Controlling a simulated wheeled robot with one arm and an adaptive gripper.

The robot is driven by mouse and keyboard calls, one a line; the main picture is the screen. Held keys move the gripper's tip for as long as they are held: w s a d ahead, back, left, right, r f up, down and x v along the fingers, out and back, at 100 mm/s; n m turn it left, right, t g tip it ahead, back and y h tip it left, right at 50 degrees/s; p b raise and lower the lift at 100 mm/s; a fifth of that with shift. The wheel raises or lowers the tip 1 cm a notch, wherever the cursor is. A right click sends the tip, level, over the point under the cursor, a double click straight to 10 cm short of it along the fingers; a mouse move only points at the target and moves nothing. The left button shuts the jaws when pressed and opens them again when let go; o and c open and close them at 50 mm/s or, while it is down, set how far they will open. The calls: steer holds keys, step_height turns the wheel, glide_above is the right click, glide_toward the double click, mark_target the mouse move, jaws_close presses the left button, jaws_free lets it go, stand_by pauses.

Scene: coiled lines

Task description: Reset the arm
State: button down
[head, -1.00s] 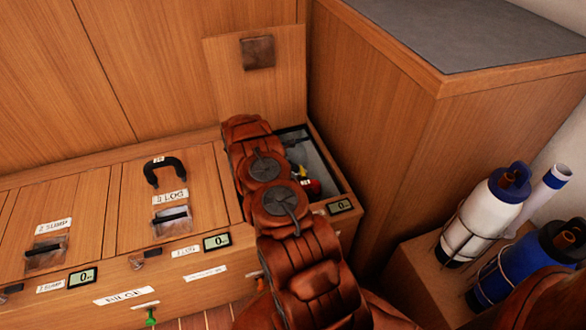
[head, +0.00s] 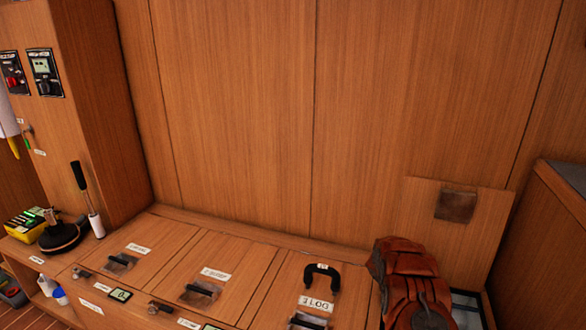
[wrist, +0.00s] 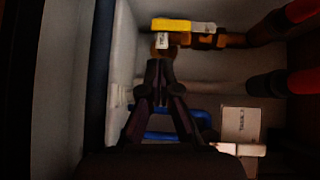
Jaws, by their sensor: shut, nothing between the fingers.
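My arm, in orange-brown padded covers, shows at the lower right of the head view, in front of an open bench compartment (head: 466,312). My gripper is hidden in the head view. In the wrist view my gripper (wrist: 159,66) is shut and empty, its dark fingertips together. It points into a dim, pale-walled compartment. A yellow-handled fitting (wrist: 183,25) on a brass-coloured pipe lies just beyond the fingertips. A blue loop (wrist: 190,114) shows behind and beside the fingers.
A labelled tan block (wrist: 241,124) and red-and-black parts (wrist: 268,84) are to the right inside the compartment. The raised lid (head: 420,215) stands behind my arm. Closed lids (head: 215,275) lie left, one with a black U-shaped handle (head: 321,271). A wooden cabinet (head: 545,235) stands right.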

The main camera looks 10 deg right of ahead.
steer(key=shift+d+f, duration=0.1)
steer(key=shift+f, duration=0.05)
